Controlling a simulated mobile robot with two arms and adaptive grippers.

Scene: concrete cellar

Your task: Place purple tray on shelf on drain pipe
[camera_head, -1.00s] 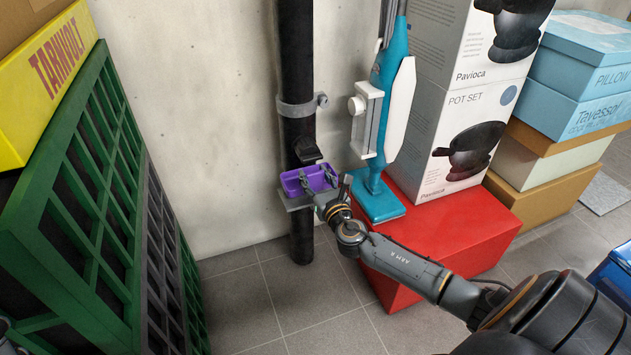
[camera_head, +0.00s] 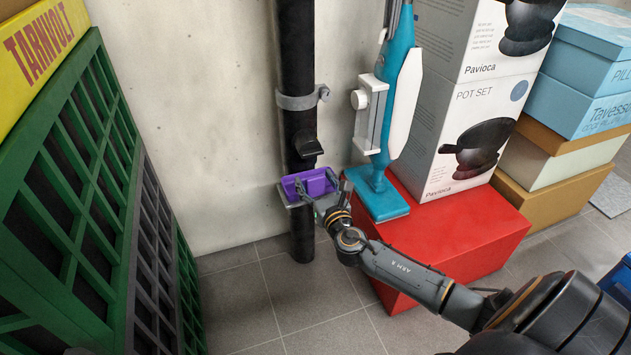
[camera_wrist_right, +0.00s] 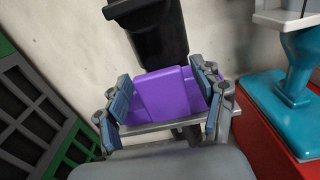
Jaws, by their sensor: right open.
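The purple tray (camera_head: 309,184) sits on the small grey shelf (camera_head: 284,196) fixed to the black drain pipe (camera_head: 297,50). My right gripper (camera_head: 322,189) is at the tray's front, its fingers open on either side of it. In the right wrist view, the purple tray (camera_wrist_right: 165,95) lies between the two open fingertips of my right gripper (camera_wrist_right: 162,93), with the shelf edge (camera_wrist_right: 165,126) beneath it. I cannot tell whether the fingers touch the tray. The left gripper is not in view.
A red box (camera_head: 450,240) stands right of the pipe, with a teal vacuum cleaner (camera_head: 378,195) and pot-set boxes (camera_head: 470,140) on it. Green crates (camera_head: 70,190) line the left. Stacked boxes (camera_head: 560,170) stand at the right. The tiled floor below the shelf is clear.

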